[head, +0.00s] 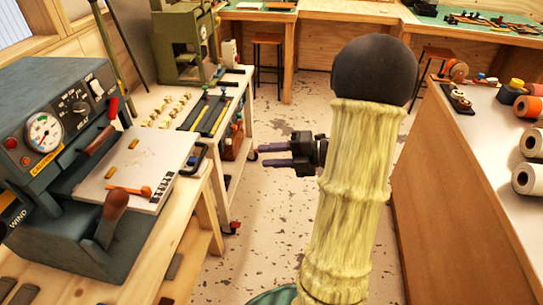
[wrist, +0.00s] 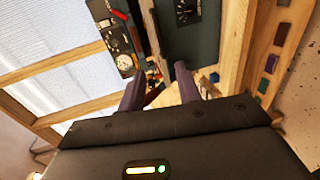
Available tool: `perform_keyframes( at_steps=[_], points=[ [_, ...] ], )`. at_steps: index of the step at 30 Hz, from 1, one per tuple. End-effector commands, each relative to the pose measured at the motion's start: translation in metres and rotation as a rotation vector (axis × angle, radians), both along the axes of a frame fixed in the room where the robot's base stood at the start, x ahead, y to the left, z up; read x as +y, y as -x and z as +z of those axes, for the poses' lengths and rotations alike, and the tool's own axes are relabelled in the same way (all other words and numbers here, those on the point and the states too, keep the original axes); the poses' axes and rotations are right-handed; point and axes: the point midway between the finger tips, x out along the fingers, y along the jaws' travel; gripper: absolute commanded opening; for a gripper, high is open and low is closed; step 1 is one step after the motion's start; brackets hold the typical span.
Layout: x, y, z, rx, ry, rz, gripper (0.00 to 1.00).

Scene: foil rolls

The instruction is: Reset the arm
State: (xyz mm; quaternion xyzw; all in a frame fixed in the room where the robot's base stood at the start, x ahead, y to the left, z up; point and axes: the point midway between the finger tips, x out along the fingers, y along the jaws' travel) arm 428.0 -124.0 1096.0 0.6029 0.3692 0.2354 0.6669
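My gripper (head: 275,155) is in the middle of the head view, over the aisle floor, pointing left toward the benches. Its two dark purple fingers are apart with nothing between them. In the wrist view my gripper (wrist: 158,85) shows both fingers spread, with a gap between them. Beyond the fingers is the dark machine (wrist: 185,45) with its gauge, seen tilted. My arm, in a pale yellow sleeve with a black rounded joint, hides part of the floor and the space behind it.
The foil machine (head: 60,100) stands on the left wooden bench (head: 150,230). A white cart (head: 225,170) with tools is behind it. A wooden counter (head: 460,200) with foil rolls (head: 528,178) stands to the right. The aisle floor (head: 260,250) between them is clear.

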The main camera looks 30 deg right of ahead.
Motion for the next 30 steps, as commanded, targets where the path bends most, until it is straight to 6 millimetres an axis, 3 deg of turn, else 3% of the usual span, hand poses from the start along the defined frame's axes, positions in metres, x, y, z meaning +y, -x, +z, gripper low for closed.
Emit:
perform_keyframes(
  at_steps=[11,16,24,30],
  points=[
    [0.001,-0.001,0.000,0.000,0.000,0.000,0.34],
    [0.004,-0.015,0.002,0.033,0.010,-0.063,0.34],
    [0.009,-0.072,0.006,0.242,-0.028,-0.450,0.34],
    [0.012,-0.086,0.004,0.453,-0.156,-0.791,0.34]
  ],
)
